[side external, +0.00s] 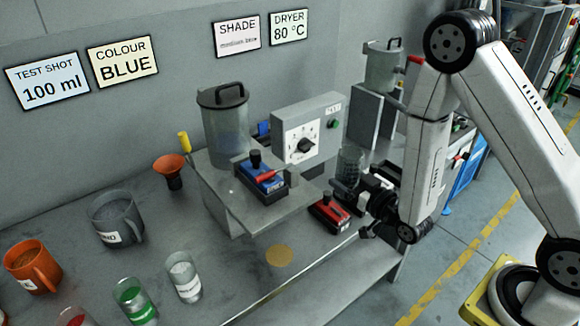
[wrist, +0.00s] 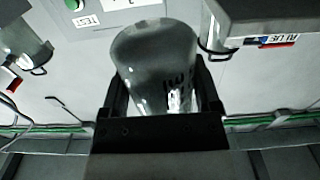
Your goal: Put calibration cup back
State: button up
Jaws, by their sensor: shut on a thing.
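The calibration cup, a clear beaker with dark printed marks (side external: 349,165), is in my gripper (side external: 358,186), to the right of the dial box in the side external view. My gripper is shut on it, with the cup raised above the bench's right end. In the wrist view the cup (wrist: 158,55) stands between the two dark fingers of my gripper (wrist: 160,88), and the markings face the camera. Its lower part is hidden by the gripper. A flat round tan spot (side external: 279,256) lies bare on the bench, to the left of and below the cup.
A red-topped block (side external: 329,212) sits close to my gripper. A blue unit (side external: 262,179), a lidded hopper (side external: 226,130) and a dial box (side external: 304,140) stand behind. Mugs (side external: 117,220) and filled beakers (side external: 183,278) stand left. Bench around the tan spot is clear.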

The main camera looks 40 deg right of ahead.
jog(key=shift+s+f, duration=0.55)
jog(key=shift+f, duration=0.05)
jog(key=shift+a+f+n+y, duration=0.2)
jog(key=shift+f+y, duration=0.1)
jog(key=shift+f, duration=0.3)
jog(key=shift+a+f+n+y, duration=0.1)
jog(key=shift+f+n+y, duration=0.15)
jog(key=shift+f, duration=0.3)
jog(key=s+a+f+n+g+y, duration=0.1)
jog(key=s+a+f+n+y, duration=0.1)
jog(key=s+f+y, duration=0.2)
jog(key=s+a+f+n+g+y, duration=0.2)
jog(key=s+f+n+y, duration=0.1)
jog(key=f, duration=0.6)
jog(key=shift+s+a+f+n+y, duration=0.35)
jog(key=shift+s+y, duration=0.1)
jog(key=shift+y, duration=0.4)
jog(key=shift+r, duration=0.1)
jog(key=x, duration=1.2)
jog(key=shift+w, duration=0.15)
jog(key=shift+w+a, duration=0.3)
jog(key=shift+w, duration=0.25)
